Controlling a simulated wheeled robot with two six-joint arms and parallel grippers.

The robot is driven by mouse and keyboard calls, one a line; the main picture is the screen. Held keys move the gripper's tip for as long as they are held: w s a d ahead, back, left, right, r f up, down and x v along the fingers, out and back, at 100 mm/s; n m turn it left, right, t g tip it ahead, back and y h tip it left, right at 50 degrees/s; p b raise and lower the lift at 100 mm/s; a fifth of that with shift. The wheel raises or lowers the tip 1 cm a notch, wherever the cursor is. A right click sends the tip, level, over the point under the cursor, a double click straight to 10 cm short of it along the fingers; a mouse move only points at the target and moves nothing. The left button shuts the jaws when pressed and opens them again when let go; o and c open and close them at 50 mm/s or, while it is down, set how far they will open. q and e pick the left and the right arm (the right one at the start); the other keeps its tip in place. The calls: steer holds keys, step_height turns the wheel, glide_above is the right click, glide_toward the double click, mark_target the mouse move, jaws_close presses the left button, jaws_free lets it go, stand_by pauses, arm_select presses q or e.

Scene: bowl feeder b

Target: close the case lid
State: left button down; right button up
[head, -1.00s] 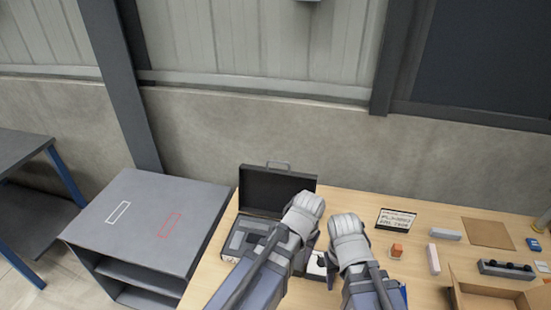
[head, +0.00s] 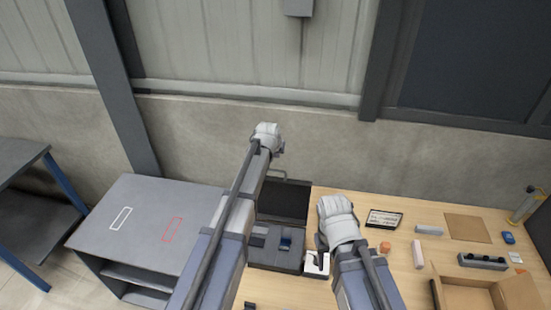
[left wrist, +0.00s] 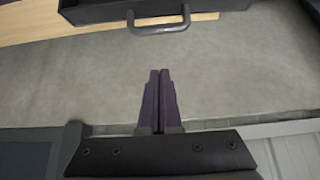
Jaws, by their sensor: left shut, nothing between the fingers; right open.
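The dark case (head: 275,262) lies on the wooden table with its lid (head: 286,200) standing open at the back. The lid's grey handle (left wrist: 158,25) shows at the top of the left wrist view, on the lid's edge. My left gripper (head: 267,138) is raised behind the lid near the wall. In the left wrist view its fingers (left wrist: 159,75) are shut and empty, apart from the handle. My left arm hides the left part of the case. My right gripper (head: 328,235) is open at the case's right; its fingertips are mostly hidden.
A grey cabinet (head: 145,225) stands left of the table. A white block (head: 316,264) is beside the case. The concrete wall (head: 400,150) is behind.

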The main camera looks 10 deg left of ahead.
arm_select(q)
steer(key=b+x, duration=0.8)
steer(key=x, duration=0.2)
steer(key=s, duration=0.2)
steer(key=s+r+p, duration=0.1)
steer(key=s, duration=0.1)
steer(key=shift+s+r, duration=0.1)
steer(key=shift+s, duration=0.25)
steer(key=shift+w, duration=0.15)
